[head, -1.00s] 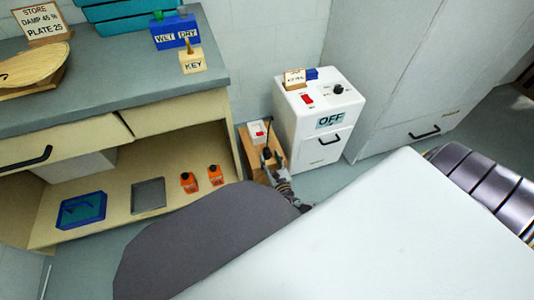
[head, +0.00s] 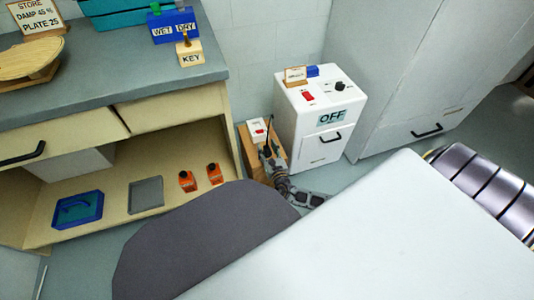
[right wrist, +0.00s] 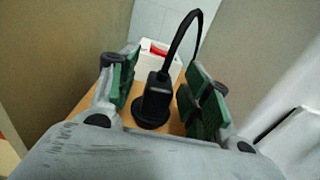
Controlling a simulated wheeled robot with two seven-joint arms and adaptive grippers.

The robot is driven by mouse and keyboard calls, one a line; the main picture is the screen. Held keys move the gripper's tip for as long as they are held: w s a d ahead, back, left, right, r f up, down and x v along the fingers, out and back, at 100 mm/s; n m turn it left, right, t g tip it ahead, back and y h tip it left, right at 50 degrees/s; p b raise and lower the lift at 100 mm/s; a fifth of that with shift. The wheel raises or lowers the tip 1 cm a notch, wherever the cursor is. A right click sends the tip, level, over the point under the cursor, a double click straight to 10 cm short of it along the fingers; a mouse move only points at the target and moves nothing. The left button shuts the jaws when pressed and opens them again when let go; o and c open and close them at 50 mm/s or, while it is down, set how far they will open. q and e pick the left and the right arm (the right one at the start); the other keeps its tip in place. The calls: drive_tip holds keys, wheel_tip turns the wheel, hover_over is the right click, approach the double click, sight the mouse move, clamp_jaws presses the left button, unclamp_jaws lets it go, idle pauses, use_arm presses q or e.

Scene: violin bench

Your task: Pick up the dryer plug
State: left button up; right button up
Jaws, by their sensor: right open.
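The dryer plug (right wrist: 156,98) is black, with a round base and a cord arching up from its top. In the right wrist view it stands upright on a wooden surface, between the green pads of my right gripper (right wrist: 160,100). The fingers are open on both sides of it, with a visible gap on each side. In the head view the plug (head: 267,150) is small and partly covered by my right gripper (head: 270,163) beside the white dryer. My left gripper is not in view.
A white socket box with a red switch (head: 257,131) sits behind the plug on the wooden stand (head: 247,155). The white dryer cabinet (head: 318,143), labelled OFF, stands close on the right. The bench (head: 215,130) stands close on the left, with orange bottles on its lower shelf.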

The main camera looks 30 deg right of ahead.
sight(267, 148)
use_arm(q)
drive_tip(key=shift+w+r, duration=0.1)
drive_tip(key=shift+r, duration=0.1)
use_arm(e)
drive_tip(key=shift+w, duration=0.1)
drive_tip(key=c, duration=1.1)
drive_tip(key=shift+o, duration=0.2)
drive_tip(key=shift+r, duration=0.2)
drive_tip(key=shift+r+p, duration=0.85)
drive_tip(key=shift+r, duration=0.3)
wheel_tip(267, 148, up, 5)
drive_tip(key=p, duration=0.2)
drive_tip(key=shift+f+p, duration=0.15)
drive_tip(key=shift+p, duration=0.2)
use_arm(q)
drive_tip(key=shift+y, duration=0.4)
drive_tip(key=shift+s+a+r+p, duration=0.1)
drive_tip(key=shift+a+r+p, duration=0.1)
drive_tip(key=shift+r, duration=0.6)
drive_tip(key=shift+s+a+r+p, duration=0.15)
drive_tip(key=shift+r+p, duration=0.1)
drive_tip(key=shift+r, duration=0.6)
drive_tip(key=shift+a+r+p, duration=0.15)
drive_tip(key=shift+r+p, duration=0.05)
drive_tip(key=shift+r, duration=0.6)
use_arm(e)
drive_tip(key=shift+r, duration=1.3)
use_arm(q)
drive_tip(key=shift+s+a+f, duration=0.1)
